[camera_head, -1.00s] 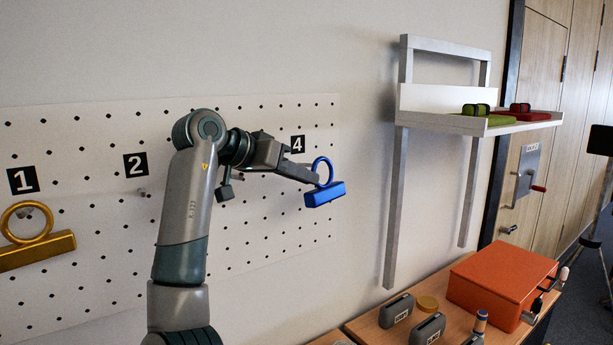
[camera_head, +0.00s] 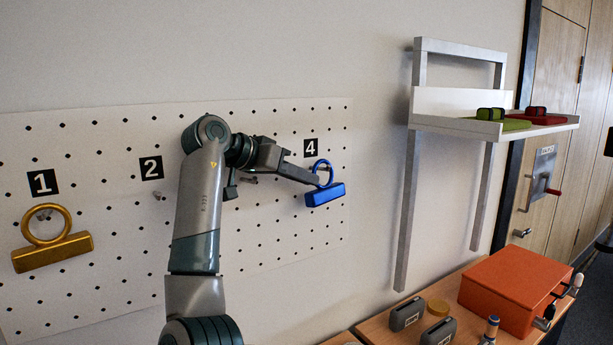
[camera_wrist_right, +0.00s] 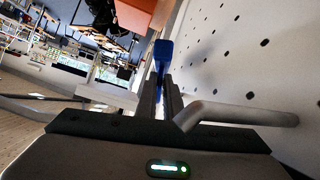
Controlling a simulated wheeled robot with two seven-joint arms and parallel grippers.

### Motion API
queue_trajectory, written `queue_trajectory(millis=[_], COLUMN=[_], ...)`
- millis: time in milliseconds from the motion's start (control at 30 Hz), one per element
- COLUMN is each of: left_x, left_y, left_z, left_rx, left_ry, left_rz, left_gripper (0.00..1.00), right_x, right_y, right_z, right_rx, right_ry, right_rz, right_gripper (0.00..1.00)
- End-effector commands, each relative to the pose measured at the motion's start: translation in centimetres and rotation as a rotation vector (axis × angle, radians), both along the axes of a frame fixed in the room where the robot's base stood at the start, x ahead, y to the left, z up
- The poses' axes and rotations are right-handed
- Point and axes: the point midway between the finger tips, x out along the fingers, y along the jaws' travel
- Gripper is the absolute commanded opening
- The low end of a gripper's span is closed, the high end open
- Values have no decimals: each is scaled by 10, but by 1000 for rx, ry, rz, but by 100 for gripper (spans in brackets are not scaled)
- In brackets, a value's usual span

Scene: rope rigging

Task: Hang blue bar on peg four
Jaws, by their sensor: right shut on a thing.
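The blue bar (camera_head: 325,194) has a blue ring on top and hangs near the pegboard, just below and right of the number 4 label (camera_head: 311,147). My right gripper (camera_head: 317,180) is shut on it at the ring. In the right wrist view the blue bar (camera_wrist_right: 163,52) shows edge-on beyond the closed fingers (camera_wrist_right: 160,95). Peg four cannot be made out; the ring and gripper cover that spot. I cannot tell whether the ring is around a peg. My left gripper is not in view.
A gold bar with a ring (camera_head: 52,252) hangs under label 1 (camera_head: 42,182). A bare peg (camera_head: 159,196) sits under label 2 (camera_head: 151,168). A grey bent peg (camera_wrist_right: 240,115) is close beside my right fingers. A wall shelf (camera_head: 480,126) and an orange box (camera_head: 515,290) stand right.

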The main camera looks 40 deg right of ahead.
Motion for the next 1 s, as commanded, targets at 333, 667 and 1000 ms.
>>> queue_trajectory(millis=[333, 667, 1000], left_x=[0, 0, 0], left_y=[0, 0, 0], left_z=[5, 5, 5], left_rx=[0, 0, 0], left_ry=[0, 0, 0], left_rz=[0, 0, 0], left_gripper=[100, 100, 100], right_x=[9, 11, 11], right_y=[-1, -1, -1], right_z=[-7, -10, -11], right_rx=[0, 2, 3], right_ry=[4, 7, 9], right_rz=[4, 6, 7], right_gripper=[0, 0, 10])
